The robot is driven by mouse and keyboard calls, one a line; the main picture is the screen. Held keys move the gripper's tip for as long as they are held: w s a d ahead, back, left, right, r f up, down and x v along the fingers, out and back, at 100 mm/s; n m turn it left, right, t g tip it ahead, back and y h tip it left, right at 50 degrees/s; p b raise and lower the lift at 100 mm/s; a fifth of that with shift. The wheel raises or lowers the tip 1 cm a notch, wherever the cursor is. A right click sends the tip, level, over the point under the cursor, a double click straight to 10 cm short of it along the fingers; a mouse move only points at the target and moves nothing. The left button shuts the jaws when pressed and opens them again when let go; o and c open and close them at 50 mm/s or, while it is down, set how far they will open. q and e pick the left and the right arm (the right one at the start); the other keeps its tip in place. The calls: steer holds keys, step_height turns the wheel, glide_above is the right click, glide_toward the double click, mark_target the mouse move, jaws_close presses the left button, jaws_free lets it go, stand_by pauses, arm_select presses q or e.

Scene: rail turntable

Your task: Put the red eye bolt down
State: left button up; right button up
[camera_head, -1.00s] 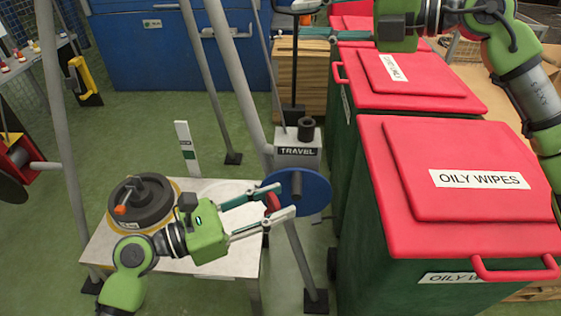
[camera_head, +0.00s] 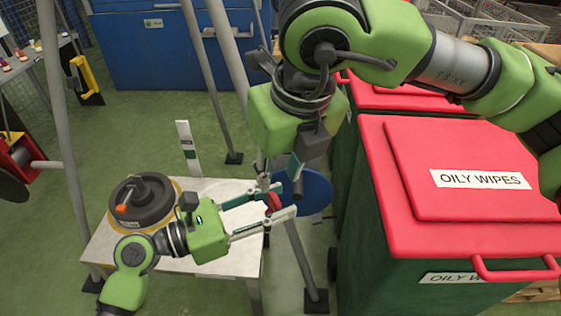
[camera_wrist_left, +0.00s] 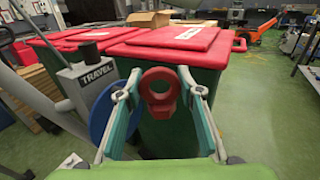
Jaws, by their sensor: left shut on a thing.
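The red eye bolt (camera_head: 273,202) is between the fingers of my left gripper (camera_head: 281,200), which is shut on it. In the left wrist view the eye bolt (camera_wrist_left: 160,107) stands ring up between the teal fingers, its hole facing the camera. It is held in the air past the right edge of the small white table (camera_head: 222,262). My right gripper (camera_head: 280,176) points down just above the left fingertips, its fingers apart with nothing visible between them. Its own body hides part of the scene behind it.
A black round part with an orange knob (camera_head: 143,200) sits on the table's left side. A blue disc (camera_head: 312,190) is close behind the left fingertips, beside a TRAVEL box (camera_wrist_left: 92,76). Red-lidded green bins (camera_head: 455,185) stand right. Grey poles (camera_head: 68,120) rise around the table.

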mark_target(273, 196)
steer(key=x, duration=0.9)
steer(key=shift+w+a+f, duration=0.1)
steer(key=shift+w+f, duration=0.05)
steer(key=shift+f, duration=0.2)
jaws_close()
arm_select(q)
steer(key=o, duration=1.3)
